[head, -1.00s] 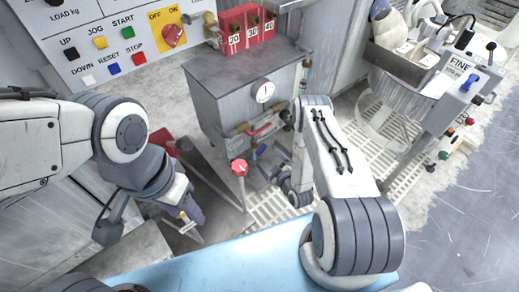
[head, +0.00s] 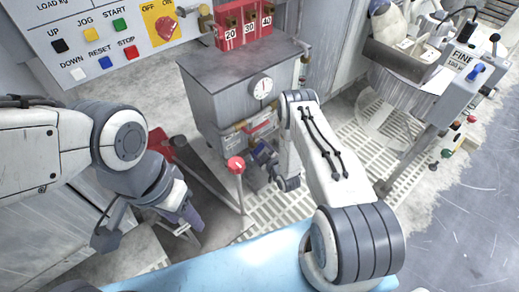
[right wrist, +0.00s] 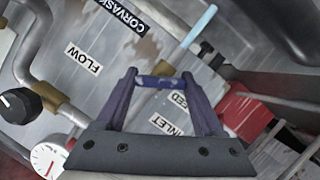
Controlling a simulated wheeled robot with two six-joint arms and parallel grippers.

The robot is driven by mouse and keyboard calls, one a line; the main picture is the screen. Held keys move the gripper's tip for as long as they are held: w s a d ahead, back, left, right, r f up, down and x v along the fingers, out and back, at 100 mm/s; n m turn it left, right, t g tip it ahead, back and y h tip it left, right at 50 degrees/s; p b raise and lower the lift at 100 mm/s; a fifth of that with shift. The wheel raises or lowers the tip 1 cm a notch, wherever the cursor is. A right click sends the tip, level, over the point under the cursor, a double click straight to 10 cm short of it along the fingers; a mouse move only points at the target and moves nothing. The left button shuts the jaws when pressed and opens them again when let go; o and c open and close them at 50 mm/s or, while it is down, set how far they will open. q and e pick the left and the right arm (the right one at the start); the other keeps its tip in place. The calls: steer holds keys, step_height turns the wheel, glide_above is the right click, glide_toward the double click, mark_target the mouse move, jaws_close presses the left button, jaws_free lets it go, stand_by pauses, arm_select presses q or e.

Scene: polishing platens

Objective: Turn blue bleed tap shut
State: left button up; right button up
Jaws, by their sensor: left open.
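In the right wrist view, the blue tap handle (right wrist: 158,82) is a short dark blue bar with pale ends, lying crosswise between my right gripper's purple fingertips (right wrist: 159,76). The bar spans from one finger to the other, and the fingers appear to hold it at its ends. A partly hidden label ending in "EED" (right wrist: 181,98) is just behind. In the head view my right gripper (head: 263,153) is at the low front of the grey cabinet (head: 215,100); the tap is too small to make out there. My left gripper (head: 185,213) is open and empty at the lower left.
The right wrist view shows a pale blue lever (right wrist: 199,26), a black knob (right wrist: 20,104), a bent metal pipe (right wrist: 40,80) and a red part (right wrist: 243,115) close by. In the head view a red-topped post (head: 236,165) stands just left of my right gripper.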

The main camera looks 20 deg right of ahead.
steer(key=shift+c, duration=1.1)
steer(key=shift+d+r+m+g+y+p, duration=0.1)
steer(key=shift+m+g+y+p, duration=0.3)
steer(key=shift+m+p, duration=0.5)
steer(key=shift+m+g+y, duration=0.3)
steer(key=shift+m+y, duration=0.7)
steer(key=shift+m, duration=0.3)
steer(key=o, duration=1.4)
steer(key=p+v, duration=0.5)
steer(key=v, duration=0.5)
steer(key=shift+s+d+p, duration=0.1)
steer(key=shift+s+p, duration=0.1)
steer(key=shift+p, duration=0.1)
